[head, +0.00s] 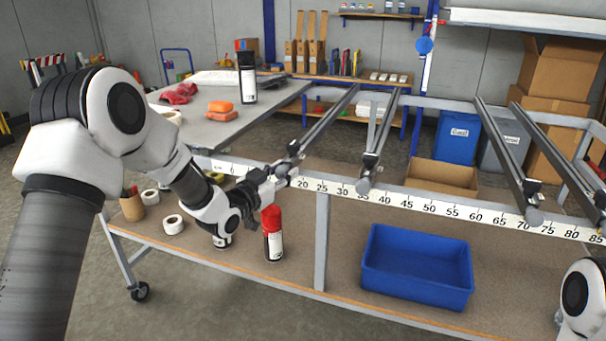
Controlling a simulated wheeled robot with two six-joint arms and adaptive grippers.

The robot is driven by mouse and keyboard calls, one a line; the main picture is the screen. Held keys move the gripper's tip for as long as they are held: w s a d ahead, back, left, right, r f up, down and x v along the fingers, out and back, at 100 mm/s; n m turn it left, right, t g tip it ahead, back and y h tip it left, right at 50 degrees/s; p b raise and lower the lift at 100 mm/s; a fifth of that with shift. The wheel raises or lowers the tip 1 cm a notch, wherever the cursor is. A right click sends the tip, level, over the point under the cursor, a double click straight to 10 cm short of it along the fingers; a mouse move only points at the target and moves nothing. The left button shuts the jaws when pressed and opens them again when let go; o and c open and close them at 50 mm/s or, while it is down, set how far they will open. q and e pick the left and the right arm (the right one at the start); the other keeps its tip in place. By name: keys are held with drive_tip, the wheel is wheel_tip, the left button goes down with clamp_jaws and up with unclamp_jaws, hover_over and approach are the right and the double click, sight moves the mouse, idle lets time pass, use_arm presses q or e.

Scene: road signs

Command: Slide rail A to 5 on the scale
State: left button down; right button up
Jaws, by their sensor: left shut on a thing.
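A white scale strip (410,201) with black numbers runs along the front beam of the rack. Several grey rails reach back from it, and I cannot read a letter on any of them. The leftmost rail (328,120), seemingly rail A, has its front end just left of the 20 mark. My left gripper (276,177) is shut on the front end of this rail, at its knob. The gripper hides part of the scale there. My right gripper is out of view; only part of my right arm shows at the lower right.
A second rail (381,130) stands near 35, and two more rails stand farther right. A red-capped spray can (273,238) stands on the lower shelf below my left gripper. A blue bin (417,267) is right of it. White tape rolls (173,224) lie at left.

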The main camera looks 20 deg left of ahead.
use_arm(q)
drive_tip(key=a+p, duration=0.1)
drive_tip(key=a, duration=1)
drive_tip(key=shift+w+p, duration=0.2)
drive_tip(key=shift+p, duration=0.15)
drive_tip(key=c, duration=0.7)
unclamp_jaws()
drive_tip(key=shift+c, duration=0.2)
approach(242, 165)
drive_tip(key=s, duration=0.1)
drive_tip(key=s+d+r, duration=0.1)
drive_tip(key=s, duration=0.1)
drive_tip(key=s+r, duration=0.1)
drive_tip(key=shift+s+d, duration=0.25)
drive_tip(key=shift+s, duration=0.1)
drive_tip(key=shift+f, duration=0.1)
drive_tip(key=shift+f, duration=0.1)
